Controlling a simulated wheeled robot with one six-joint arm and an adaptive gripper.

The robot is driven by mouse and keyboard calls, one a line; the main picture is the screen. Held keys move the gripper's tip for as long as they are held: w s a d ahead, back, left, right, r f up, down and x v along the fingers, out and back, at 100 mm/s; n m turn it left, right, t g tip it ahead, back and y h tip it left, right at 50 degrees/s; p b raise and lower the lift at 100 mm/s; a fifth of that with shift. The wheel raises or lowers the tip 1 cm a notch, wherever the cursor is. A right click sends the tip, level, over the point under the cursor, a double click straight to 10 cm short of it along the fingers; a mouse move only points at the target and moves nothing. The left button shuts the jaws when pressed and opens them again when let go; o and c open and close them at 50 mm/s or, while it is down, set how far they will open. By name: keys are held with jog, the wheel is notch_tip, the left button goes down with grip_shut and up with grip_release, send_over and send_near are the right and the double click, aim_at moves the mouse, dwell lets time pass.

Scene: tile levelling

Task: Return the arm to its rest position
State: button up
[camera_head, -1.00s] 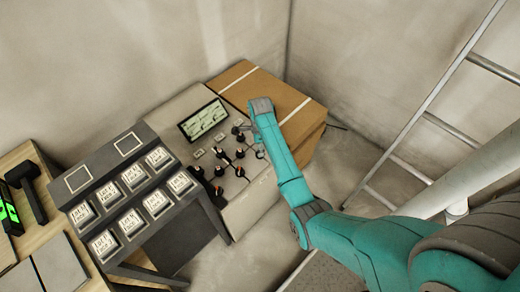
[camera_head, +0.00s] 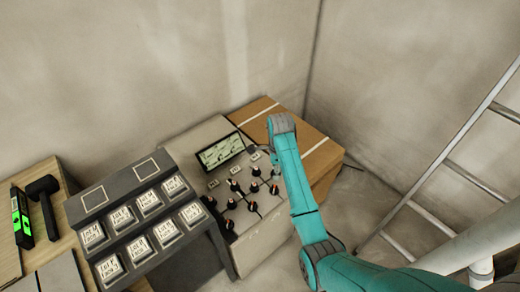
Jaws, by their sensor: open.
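My teal arm (camera_head: 305,208) reaches up from the lower right. Its grey-capped wrist (camera_head: 282,125) shows in front of the cardboard box and the right edge of the knob console. My gripper cannot be made out; the wrist and forearm appear to hide it. I see nothing held at the arm's end.
The console (camera_head: 262,228) has a screen (camera_head: 220,151) and several knobs. Left of it stand a rack (camera_head: 150,168) of labelled blocks and a wooden table (camera_head: 28,182) with a hammer (camera_head: 43,200) and level (camera_head: 21,217). A cardboard box (camera_head: 318,150) and ladder (camera_head: 430,165) are right.

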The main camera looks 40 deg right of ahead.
jog(key=shift+f, duration=0.1)
jog(key=s+a+f+n, duration=0.1)
jog(key=f, duration=0.1)
jog(key=s+a+f+n+t, duration=0.1)
jog(key=a+f, duration=0.1)
jog(key=s+a+f+n, duration=0.1)
jog(key=f, duration=0.1)
jog(key=shift+s+a+f+h, duration=0.25)
jog(key=shift+a+h, duration=0.05)
jog(key=s+a+f+n+t+h, duration=0.1)
jog(key=s+a+f+n+t, duration=0.15)
jog(key=s+a+n, duration=0.45)
jog(key=s+a+f+n+t, duration=0.25)
jog(key=s+a+t, duration=0.2)
jog(key=s, duration=0.45)
jog(key=s+a+r+n+t, duration=0.2)
jog(key=s+r+n, duration=0.2)
jog(key=r, duration=0.5)
jog(key=s+a+r+n+t+y, duration=0.1)
jog(key=s+a+r+n+t, duration=0.1)
jog(key=s+r, duration=0.6)
jog(key=s+a+r+n+t, duration=0.3)
jog(key=s+r+n, duration=0.4)
jog(key=s+r, duration=0.1)
jog(key=shift+s+a+r+y, duration=0.25)
jog(key=shift+a+r+y, duration=0.1)
jog(key=shift+r, duration=0.5)
